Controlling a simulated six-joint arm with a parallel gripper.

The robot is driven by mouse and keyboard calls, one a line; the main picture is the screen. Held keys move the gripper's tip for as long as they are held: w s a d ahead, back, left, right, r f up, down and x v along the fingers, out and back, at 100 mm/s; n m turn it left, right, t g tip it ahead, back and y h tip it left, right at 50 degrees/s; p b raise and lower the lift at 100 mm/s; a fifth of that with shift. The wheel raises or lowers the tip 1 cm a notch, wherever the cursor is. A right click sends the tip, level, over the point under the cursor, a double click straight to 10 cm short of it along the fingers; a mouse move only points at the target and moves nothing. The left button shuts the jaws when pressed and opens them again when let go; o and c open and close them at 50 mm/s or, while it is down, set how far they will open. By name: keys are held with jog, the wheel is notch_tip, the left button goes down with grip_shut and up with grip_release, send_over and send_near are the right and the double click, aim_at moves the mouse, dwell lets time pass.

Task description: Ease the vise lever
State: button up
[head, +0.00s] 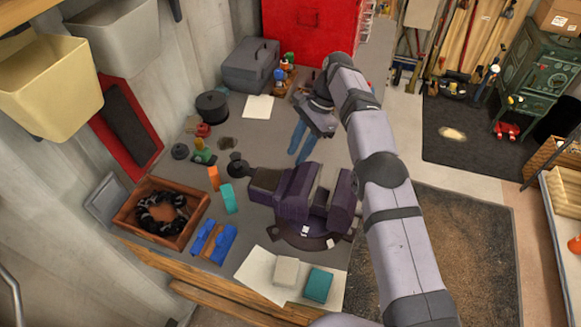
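The dark purple vise (294,192) stands on the grey workbench (262,135), on a dark round base. Its jaws are toward the right, partly beside my arm. A dark round-ended piece (238,166) shows at its left end; I cannot tell whether it is the lever or a separate thing. No lever bar can be made out clearly. My gripper (299,156), with two blue fingers, points down behind the vise, apart from it in the picture. The fingers are spread with a gap between them, and nothing shows in it.
Orange and teal blocks (228,198) stand left of the vise, near blue blocks (224,243) and a wooden tray (190,234). A paper sheet (258,272) with two blocks lies in front. A grey toolbox (250,66) and red cabinet (310,38) stand behind.

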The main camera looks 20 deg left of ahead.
jog(key=shift+p+x, duration=0.8)
jog(key=shift+x, duration=2.3)
jog(key=shift+c, duration=0.7)
grip_shut()
